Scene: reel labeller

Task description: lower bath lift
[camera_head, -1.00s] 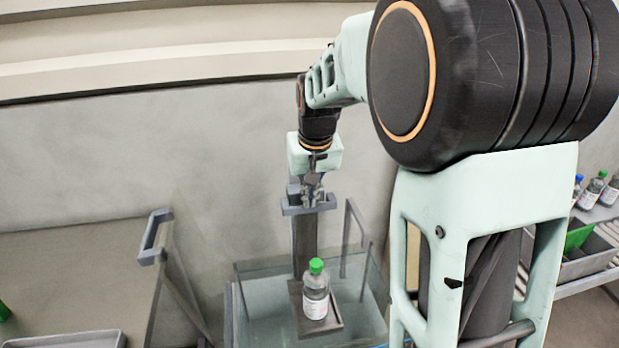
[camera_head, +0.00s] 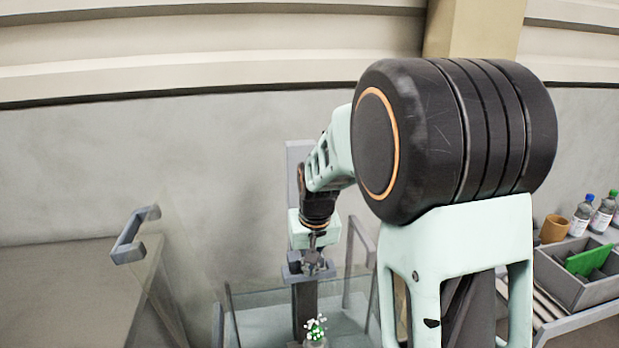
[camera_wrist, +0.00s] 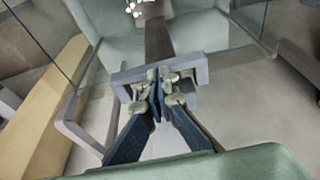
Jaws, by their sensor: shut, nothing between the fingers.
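The bath lift's grey crossbar (camera_head: 308,272) sits on a dark upright (camera_head: 305,305) that runs down into the glass bath (camera_head: 250,300). My gripper (camera_head: 312,258) is at the top of this crossbar. In the wrist view my gripper (camera_wrist: 158,98) is shut, its fingertips over the crossbar (camera_wrist: 203,68), with nothing between them; I cannot tell whether they touch it. The dark upright (camera_wrist: 158,40) runs away beyond it. The lift's platform is out of view there.
A grey bench (camera_head: 60,290) with a grey handle (camera_head: 132,235) beside it stands at left. A grey rail (camera_head: 350,260) rises by the bath. At right, a shelf holds a grey bin (camera_head: 582,280), a brown cup (camera_head: 554,229) and bottles (camera_head: 582,215).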

